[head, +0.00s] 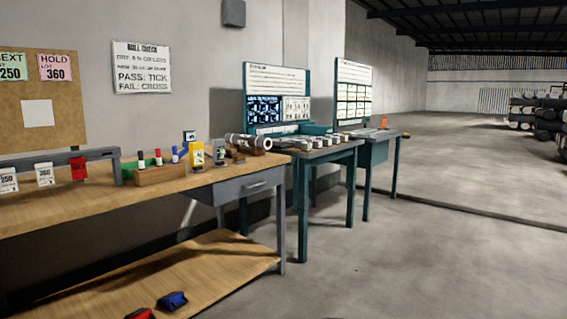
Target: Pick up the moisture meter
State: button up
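A small upright yellow device (196,154) with a dark face stands on the wooden workbench (70,208), towards its right end. It looks like the moisture meter, but its markings are too small to read. A grey device (220,153) stands close to its right and could also be a meter. My gripper is not in view, so its state does not show.
A wooden holder (160,175) with markers stands left of the yellow device. A pale roll (246,143) lies to the right. Tags hang from a grey rail (75,155). Teal tables (330,154) stand beyond. The floor (420,240) at right is clear.

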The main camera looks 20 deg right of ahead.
aim_at(196, 149)
jog(key=u, duration=0.15)
jog(key=i, duration=0.5)
jog(key=u, duration=0.15)
